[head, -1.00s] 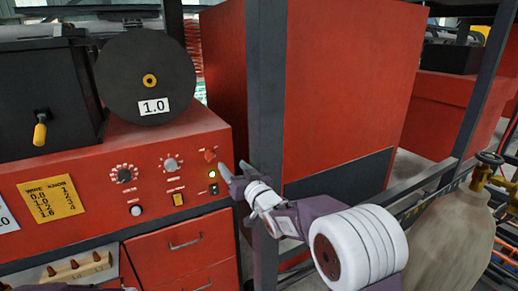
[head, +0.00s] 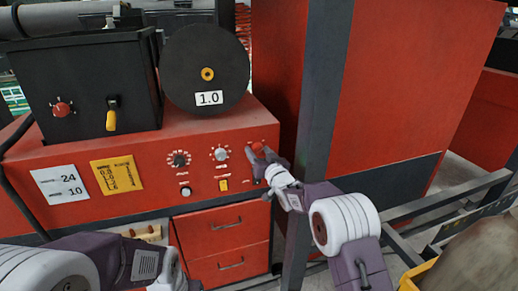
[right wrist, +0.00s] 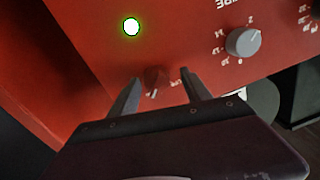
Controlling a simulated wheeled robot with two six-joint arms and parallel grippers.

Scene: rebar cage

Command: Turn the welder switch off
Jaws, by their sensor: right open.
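The red welder panel (head: 130,215) carries a red rotary switch (head: 257,147) at its upper right. My right gripper (head: 260,155) is at this switch and partly covers it. In the right wrist view the red switch (right wrist: 154,80) sits between the two fingertips of my right gripper (right wrist: 160,76), which are spread open with gaps beside it. Small white labels flank the switch, too small to read. A lamp (right wrist: 131,27) near it glows green; it is hidden in the head view.
A grey knob (right wrist: 243,41) is close to the gripper. The panel also has a yellow switch (head: 223,185) and a yellow chart (head: 117,175). A black spool (head: 204,70) stands on top. A dark upright post (head: 325,90) stands close to my right arm.

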